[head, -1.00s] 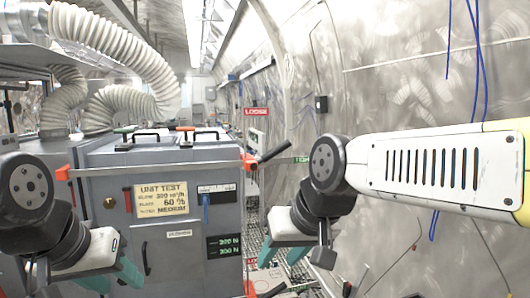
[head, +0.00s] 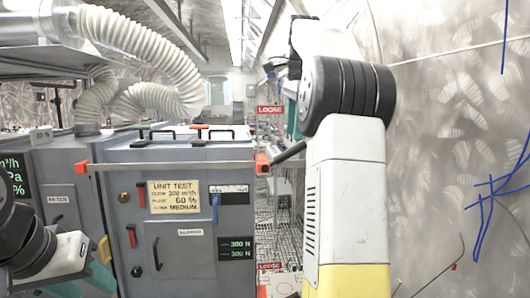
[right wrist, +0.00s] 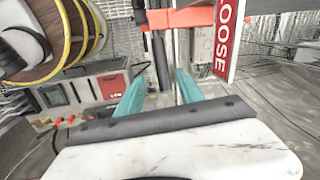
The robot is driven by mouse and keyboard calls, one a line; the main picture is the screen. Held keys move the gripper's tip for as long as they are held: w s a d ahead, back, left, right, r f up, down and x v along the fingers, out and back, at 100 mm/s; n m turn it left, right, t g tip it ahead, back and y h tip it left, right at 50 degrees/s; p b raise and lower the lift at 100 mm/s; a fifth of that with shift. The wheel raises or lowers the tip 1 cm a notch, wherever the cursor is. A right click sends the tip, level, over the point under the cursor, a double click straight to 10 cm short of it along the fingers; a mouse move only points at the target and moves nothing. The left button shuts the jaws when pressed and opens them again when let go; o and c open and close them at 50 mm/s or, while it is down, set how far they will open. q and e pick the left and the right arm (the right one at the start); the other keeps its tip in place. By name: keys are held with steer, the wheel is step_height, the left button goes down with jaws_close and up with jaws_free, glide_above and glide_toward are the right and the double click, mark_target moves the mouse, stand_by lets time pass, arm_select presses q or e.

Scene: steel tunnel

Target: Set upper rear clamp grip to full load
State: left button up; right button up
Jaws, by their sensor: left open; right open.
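Two grey clamp bars show by their red-orange ends. The near bar (head: 170,168) crosses the grey unit's front, with a red-orange head (head: 262,163) and black lever (head: 289,153) at its right end. A red LOOSE label (head: 270,109) stands further back; the rear clamp below it is mostly hidden by my right arm. In the right wrist view, a red-orange clamp part (right wrist: 180,18), a dark upright rod (right wrist: 159,60) and a LOOSE label (right wrist: 226,40) show ahead. My right gripper (right wrist: 160,78) is open, its teal fingers either side of the rod's line; depth is unclear. My left gripper (head: 68,290) is low left, partly cut off.
The grey test unit (head: 185,235) with its UNIT TEST placard (head: 174,197) fills the left middle. Another LOOSE label (head: 268,266) is low beside it. White ribbed hoses (head: 140,45) hang above. Blue cables (head: 480,215) hang on the right wall.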

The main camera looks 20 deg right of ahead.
mark_target(292, 152)
steer(key=shift+w+f, duration=0.15)
steer(key=shift+w, duration=0.15)
steer(key=shift+w+d+f, duration=0.1)
steer(key=shift+w+f, duration=0.1)
steer(key=shift+f, duration=1)
steer(key=shift+w+a+f, duration=0.1)
steer(key=shift+w+f, duration=0.1)
steer(key=shift+f, duration=0.95)
steer(key=shift+w+d+f, duration=0.1)
steer(key=shift+w+f, duration=0.1)
steer(key=shift+f, duration=1)
jaws_close()
